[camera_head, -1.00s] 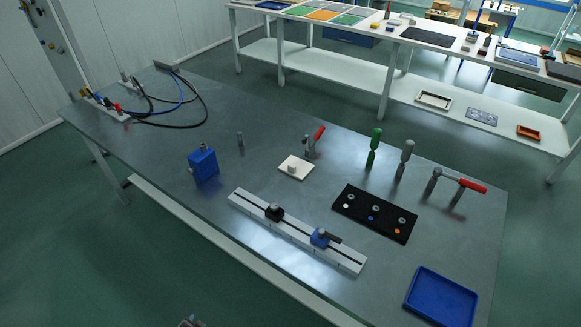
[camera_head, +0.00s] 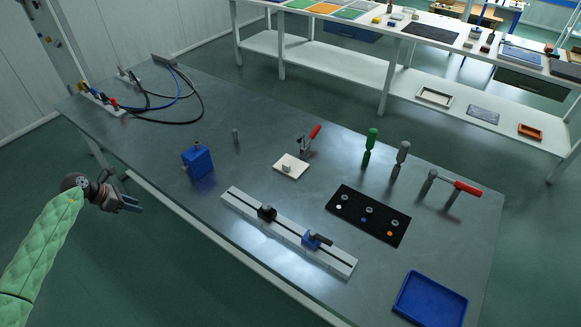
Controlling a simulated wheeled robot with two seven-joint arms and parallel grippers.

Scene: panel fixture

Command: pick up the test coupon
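I cannot tell for sure which thing is the test coupon. A small grey upright piece (camera_head: 236,136) stands alone on the grey table (camera_head: 330,150). A pale square plate (camera_head: 291,167) with a small block on top lies beside a red-handled toggle clamp (camera_head: 310,139). My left gripper (camera_head: 135,205) is off the table's near left edge, apart from everything on it. Its fingers are too small to read as open or shut, and I see nothing held. My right gripper is not in view.
A blue block (camera_head: 197,160), a slotted white rail (camera_head: 285,232), a black mat (camera_head: 368,216) with small parts, and a blue tray (camera_head: 430,300) occupy the table. Green (camera_head: 369,148) and grey (camera_head: 400,160) upright tools stand behind. Cables (camera_head: 185,100) lie far left.

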